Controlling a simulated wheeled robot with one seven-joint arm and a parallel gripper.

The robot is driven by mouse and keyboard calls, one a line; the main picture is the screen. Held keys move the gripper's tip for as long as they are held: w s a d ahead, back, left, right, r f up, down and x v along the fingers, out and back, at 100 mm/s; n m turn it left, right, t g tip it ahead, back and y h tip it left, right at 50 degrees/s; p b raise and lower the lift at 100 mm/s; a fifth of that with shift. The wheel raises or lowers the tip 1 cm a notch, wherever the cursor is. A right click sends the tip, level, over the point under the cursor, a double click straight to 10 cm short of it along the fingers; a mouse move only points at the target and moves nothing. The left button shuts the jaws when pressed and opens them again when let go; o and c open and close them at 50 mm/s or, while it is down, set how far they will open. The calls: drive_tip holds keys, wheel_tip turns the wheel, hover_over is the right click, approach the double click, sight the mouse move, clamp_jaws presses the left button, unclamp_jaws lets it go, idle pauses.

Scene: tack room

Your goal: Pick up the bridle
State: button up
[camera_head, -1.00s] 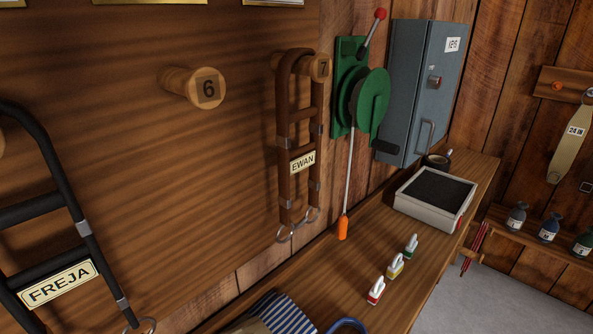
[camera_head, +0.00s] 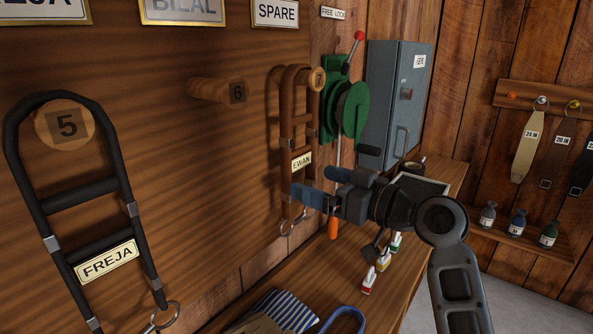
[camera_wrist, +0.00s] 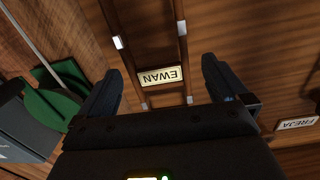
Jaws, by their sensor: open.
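A brown bridle (camera_head: 285,150) with a plate reading EWAN hangs on the peg marked 7 (camera_head: 317,79), its metal rings at the bottom. My gripper (camera_head: 319,185) is open at the lower half of this bridle, just under the name plate. In the wrist view the EWAN plate (camera_wrist: 161,75) and both straps show between the two spread fingers; I cannot tell whether they touch. A black bridle (camera_head: 85,190) with a FREJA plate hangs on the peg marked 5 (camera_head: 66,124) at the left.
An empty peg marked 6 (camera_head: 215,90) sticks out left of the brown bridle. A green reel (camera_head: 350,108) and a grey key cabinet (camera_head: 392,105) are mounted to the right. A wooden bench (camera_head: 385,306) below holds small coloured clips (camera_head: 383,260) and a striped cloth (camera_head: 285,312).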

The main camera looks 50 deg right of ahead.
sight(301, 164)
drive_tip(key=shift+d+r+n+y, duration=0.15)
drive_tip(key=shift+r, duration=0.4)
drive_tip(key=shift+d+r+n+y, duration=0.15)
drive_tip(key=shift+r, duration=0.35)
drive_tip(key=shift+w+r, duration=0.1)
drive_tip(key=shift+w, duration=0.2)
drive_tip(key=w+p, duration=0.2)
drive_tip(key=w, duration=0.5)
drive_tip(key=shift+w, duration=0.15)
drive_tip(key=shift+c, duration=0.2)
drive_tip(key=c, duration=1.1)
